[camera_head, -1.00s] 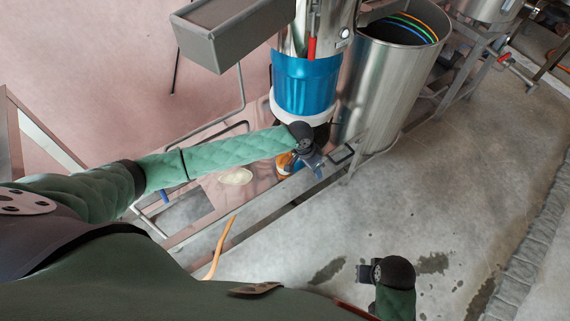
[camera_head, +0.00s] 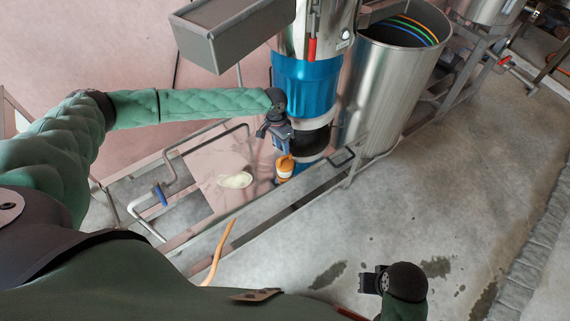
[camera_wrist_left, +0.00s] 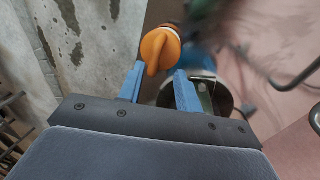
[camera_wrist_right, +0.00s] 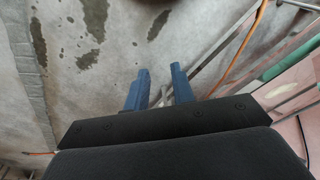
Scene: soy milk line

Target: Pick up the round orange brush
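The round orange brush (camera_head: 284,168) has an orange top and a pale band in the head view. It is low beside the blue and steel machine. In the left wrist view the brush (camera_wrist_left: 160,48) shows its orange knob just beyond the fingertips, roughly in line with the gap. My left gripper (camera_head: 287,145) is open and empty above the brush, fingers pointing down; its blue fingers (camera_wrist_left: 158,82) are apart. Whether a fingertip touches the brush I cannot tell. My right gripper (camera_head: 364,281) is open and empty over the floor; its fingers also show in its wrist view (camera_wrist_right: 160,84).
The blue section (camera_head: 303,85) of the machine and a tall steel drum (camera_head: 385,90) stand close by. Metal frame rails (camera_head: 285,203) run in front of the brush. A whitish puddle (camera_head: 235,180) lies left of it. The right floor (camera_head: 460,190) is clear.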

